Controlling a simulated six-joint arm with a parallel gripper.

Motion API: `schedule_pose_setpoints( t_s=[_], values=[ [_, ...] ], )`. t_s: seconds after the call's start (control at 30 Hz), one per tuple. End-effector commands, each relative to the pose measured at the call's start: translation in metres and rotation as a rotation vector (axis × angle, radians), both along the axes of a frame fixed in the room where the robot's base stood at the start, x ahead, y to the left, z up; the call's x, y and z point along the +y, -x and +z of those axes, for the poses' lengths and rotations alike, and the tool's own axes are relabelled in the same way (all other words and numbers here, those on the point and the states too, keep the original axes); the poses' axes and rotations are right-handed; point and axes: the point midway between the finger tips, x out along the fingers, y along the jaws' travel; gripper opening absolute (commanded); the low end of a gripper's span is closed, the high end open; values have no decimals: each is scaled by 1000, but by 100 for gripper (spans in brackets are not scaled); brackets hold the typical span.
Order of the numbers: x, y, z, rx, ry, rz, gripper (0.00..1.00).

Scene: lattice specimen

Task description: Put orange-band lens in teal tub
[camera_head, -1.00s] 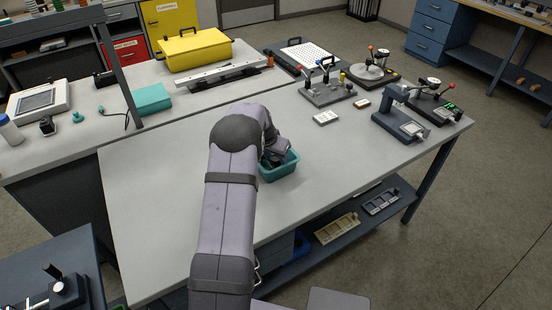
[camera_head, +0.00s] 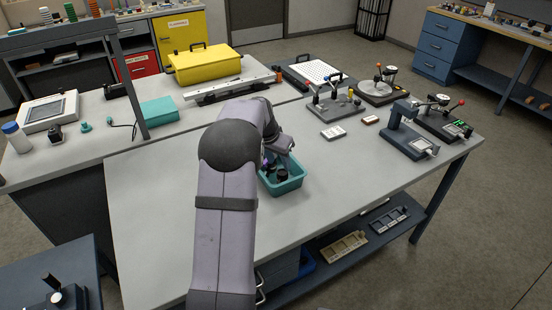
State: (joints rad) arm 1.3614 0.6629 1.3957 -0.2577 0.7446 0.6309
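The teal tub (camera_head: 285,187) stands on the grey bench top, just right of my arm. Dark items show inside it, one a short black cylinder (camera_head: 283,174). I cannot make out an orange band on any of them, so I cannot tell whether one is the orange-band lens. My gripper (camera_head: 272,160) is at the tub's far left side, over or just inside the rim. It is partly hidden by my own wrist, and its fingers are too small and dark to tell whether they are open or hold anything.
The bench is clear right of the tub and toward its front edge. A small white block (camera_head: 333,132) and a red-brown block (camera_head: 370,120) lie farther back. Instruments (camera_head: 411,143) stand at the right end. A yellow case (camera_head: 205,65) and a teal box (camera_head: 158,111) are on the back bench.

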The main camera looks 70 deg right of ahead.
Motion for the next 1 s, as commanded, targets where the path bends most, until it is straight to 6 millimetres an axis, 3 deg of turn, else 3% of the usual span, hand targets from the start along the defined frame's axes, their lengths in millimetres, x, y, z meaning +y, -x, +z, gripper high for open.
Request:
schedule_pose_setpoints(
  t_s=[0.3,0.67,0.77,0.87,0.97,1.0],
  values=[
    [13,-4,30,0,0,1,38],
    [17,-11,33,0,-5,17,38],
    [30,-32,33,2,-16,69,38],
    [56,-71,31,8,-39,174,38],
    [103,-123,27,19,-75,334,38],
    [128,-145,25,26,-92,412,38]
  ],
)
